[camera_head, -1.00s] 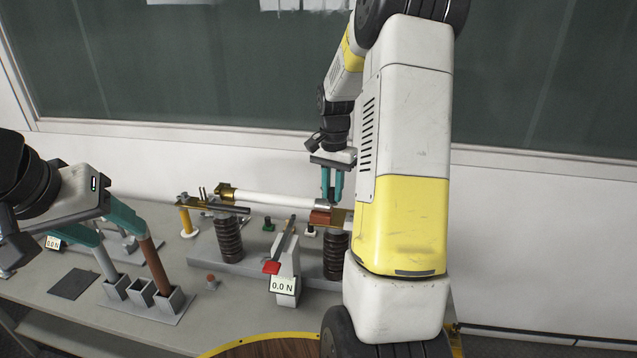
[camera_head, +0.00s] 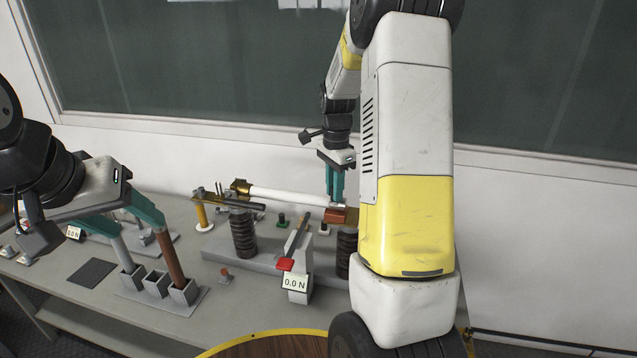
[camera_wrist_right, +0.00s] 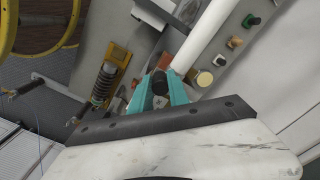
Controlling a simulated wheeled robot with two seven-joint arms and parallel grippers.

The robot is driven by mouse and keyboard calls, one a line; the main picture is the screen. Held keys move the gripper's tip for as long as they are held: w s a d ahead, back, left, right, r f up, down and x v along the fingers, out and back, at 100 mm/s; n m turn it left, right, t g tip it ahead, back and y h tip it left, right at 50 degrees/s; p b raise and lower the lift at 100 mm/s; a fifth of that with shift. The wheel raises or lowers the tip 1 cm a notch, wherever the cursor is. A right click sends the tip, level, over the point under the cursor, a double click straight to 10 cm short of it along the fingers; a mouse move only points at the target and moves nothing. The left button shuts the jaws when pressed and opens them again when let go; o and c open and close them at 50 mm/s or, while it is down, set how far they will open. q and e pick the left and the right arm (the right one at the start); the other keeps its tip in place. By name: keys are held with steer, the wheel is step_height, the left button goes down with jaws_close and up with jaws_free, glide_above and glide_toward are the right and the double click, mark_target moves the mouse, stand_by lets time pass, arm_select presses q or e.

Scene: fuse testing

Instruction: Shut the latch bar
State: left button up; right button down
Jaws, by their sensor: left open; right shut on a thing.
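A white fuse tube (camera_head: 290,195) with a brass left end cap (camera_head: 240,187) lies across the two dark ribbed insulators, the left one (camera_head: 243,235) in plain view. My right gripper (camera_head: 336,195) points down at the tube's right end, above a red-brown block (camera_head: 336,216). In the right wrist view, its teal fingers (camera_wrist_right: 160,90) are shut on a black round knob (camera_wrist_right: 160,82). I cannot tell whether this knob belongs to the latch bar. A dark bar (camera_head: 238,206) lies at the left mount. My left gripper (camera_head: 118,222) is open near the rod tops.
A brown rod (camera_head: 168,257) and a grey rod (camera_head: 124,253) stand in a socket holder (camera_head: 157,284). A lever with a red grip (camera_head: 285,264) stands over a "0.0 N" display (camera_head: 296,283). My right arm hides the bench's right end. A dark pad (camera_head: 92,273) lies at left.

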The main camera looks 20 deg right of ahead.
steer(key=shift+a, duration=0.1)
steer(key=c, duration=1.3)
jaws_free()
steer(key=shift+o, duration=0.2)
steer(key=shift+r, duration=0.1)
step_height(320, 180, up, 8)
steer(key=shift+f, duration=0.2)
